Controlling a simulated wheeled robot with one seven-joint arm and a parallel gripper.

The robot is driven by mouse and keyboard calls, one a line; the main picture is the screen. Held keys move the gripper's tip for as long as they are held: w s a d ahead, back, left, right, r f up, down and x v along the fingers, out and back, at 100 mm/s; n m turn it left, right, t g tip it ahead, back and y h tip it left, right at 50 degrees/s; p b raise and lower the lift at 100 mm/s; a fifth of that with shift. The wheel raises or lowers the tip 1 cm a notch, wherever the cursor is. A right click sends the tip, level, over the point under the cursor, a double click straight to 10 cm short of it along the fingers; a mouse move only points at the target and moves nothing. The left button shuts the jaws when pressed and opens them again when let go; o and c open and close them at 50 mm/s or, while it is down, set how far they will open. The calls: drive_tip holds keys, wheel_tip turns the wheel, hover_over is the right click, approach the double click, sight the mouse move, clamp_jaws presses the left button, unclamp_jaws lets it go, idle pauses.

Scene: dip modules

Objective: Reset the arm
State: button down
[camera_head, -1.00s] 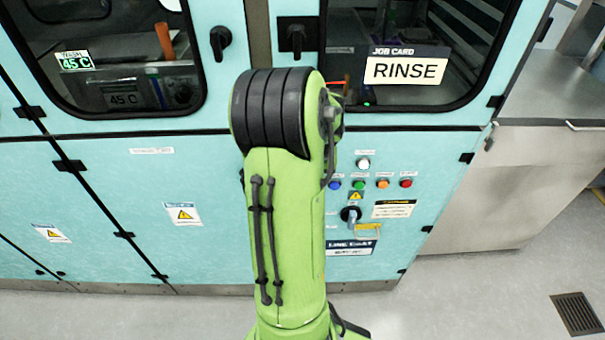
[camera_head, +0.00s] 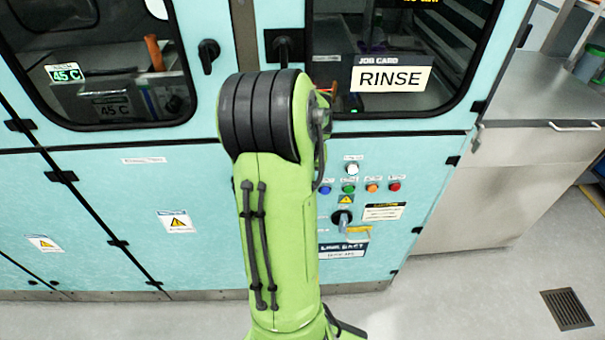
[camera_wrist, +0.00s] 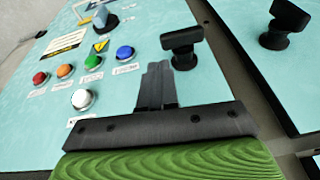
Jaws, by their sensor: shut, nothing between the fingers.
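My gripper (camera_wrist: 157,85) shows in the wrist view as a dark palm with its two fingers together and nothing between them. It points at the turquoise cabinet front (camera_wrist: 145,22), with a black knob handle (camera_wrist: 183,44) just right of the fingertips. I cannot tell how close the fingertips are to the panel. In the head view my green arm stands in front of the cabinet (camera_head: 110,210) and hides the gripper.
The cabinet has two windowed doors, one with a RINSE card (camera_head: 391,79). Handles (camera_head: 209,55) stick out from it. Coloured buttons (camera_head: 349,188) and a rotary switch (camera_head: 342,218) sit on the panel. A steel bench (camera_head: 500,190) stands at right; floor near the drain (camera_head: 567,309) is clear.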

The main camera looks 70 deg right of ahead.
drive_tip(key=s+a+r+p, duration=0.1)
drive_tip(key=s+r, duration=0.3)
drive_tip(key=r, duration=0.6)
drive_tip(key=shift+s, duration=0.2)
drive_tip(key=shift+w+a, duration=0.1)
